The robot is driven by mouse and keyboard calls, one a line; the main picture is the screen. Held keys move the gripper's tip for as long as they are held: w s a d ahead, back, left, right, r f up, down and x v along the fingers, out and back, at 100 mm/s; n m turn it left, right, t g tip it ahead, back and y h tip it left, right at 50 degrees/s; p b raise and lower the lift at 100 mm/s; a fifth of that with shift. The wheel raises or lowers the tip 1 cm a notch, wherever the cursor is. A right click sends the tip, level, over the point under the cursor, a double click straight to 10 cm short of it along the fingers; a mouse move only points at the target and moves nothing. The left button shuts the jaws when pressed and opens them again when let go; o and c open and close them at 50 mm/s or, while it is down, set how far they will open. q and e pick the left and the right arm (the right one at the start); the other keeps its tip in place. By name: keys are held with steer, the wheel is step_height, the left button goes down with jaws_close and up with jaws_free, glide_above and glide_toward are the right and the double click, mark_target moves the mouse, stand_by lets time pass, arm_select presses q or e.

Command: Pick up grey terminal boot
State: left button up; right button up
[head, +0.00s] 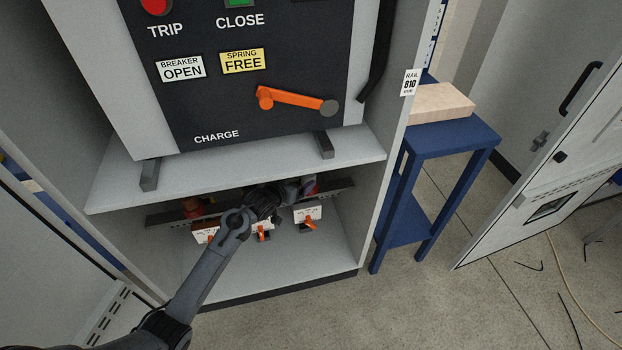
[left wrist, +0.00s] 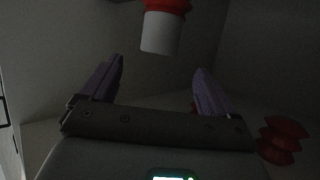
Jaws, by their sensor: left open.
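In the left wrist view a pale grey cylindrical cap, which looks like the grey terminal boot (left wrist: 160,33), sits below a red part (left wrist: 168,5). My left gripper (left wrist: 155,70) is open, its two fingers spread apart. The boot is ahead of the fingertips, roughly centred in the gap, and the jaws are not closed on it. In the head view my left arm reaches into the cabinet's lower compartment, with the left gripper (head: 291,190) under the shelf. The boot cannot be made out clearly there. My right gripper does not show.
The shelf (head: 240,172) forms a low ceiling over the compartment. Labelled units with orange levers (head: 310,222) stand close to the arm. A red ribbed insulator (left wrist: 283,140) is at the right in the wrist view. The compartment floor (head: 290,270) is clear in front.

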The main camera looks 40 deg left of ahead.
mark_target(309, 178)
arm_select(q)
steer(key=shift+w+f, duration=0.4)
steer(key=shift+w, duration=0.15)
steer(key=b+x, duration=0.5)
steer(key=shift+w+f, duration=0.1)
steer(key=shift+w, duration=0.2)
steer(key=shift+w+a, duration=0.1)
steer(key=shift+w, duration=0.3)
steer(key=shift+c, duration=0.3)
steer(key=c, duration=1)
